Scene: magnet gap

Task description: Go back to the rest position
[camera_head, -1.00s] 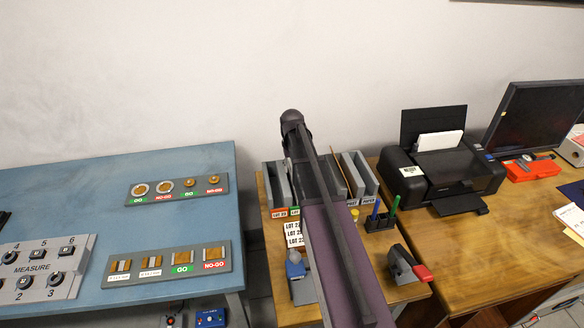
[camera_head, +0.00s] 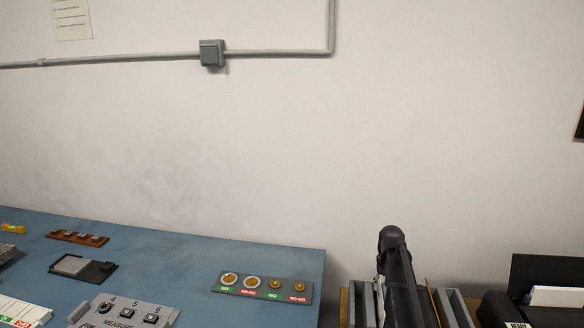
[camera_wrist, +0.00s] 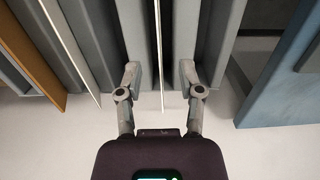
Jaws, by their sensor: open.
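My gripper (camera_wrist: 161,82) is open in the wrist view, its two fingers apart. Between and beyond the fingers are grey upright bins (camera_wrist: 181,30), with a thin pale strip running between them. I cannot tell whether the fingers touch the bins, and I see nothing held. In the head view my dark arm rises at the lower right in front of the grey bins (camera_head: 361,305), and the gripper's fingers are hidden there.
The blue table (camera_head: 190,262) at left holds the GO/NO-GO gauge board (camera_head: 264,286), the grey numbered MEASURE panel (camera_head: 128,313) and a dark tray (camera_head: 84,268). A black printer (camera_head: 548,300) stands right of the bins. The wall behind has a grey switch box (camera_head: 212,53).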

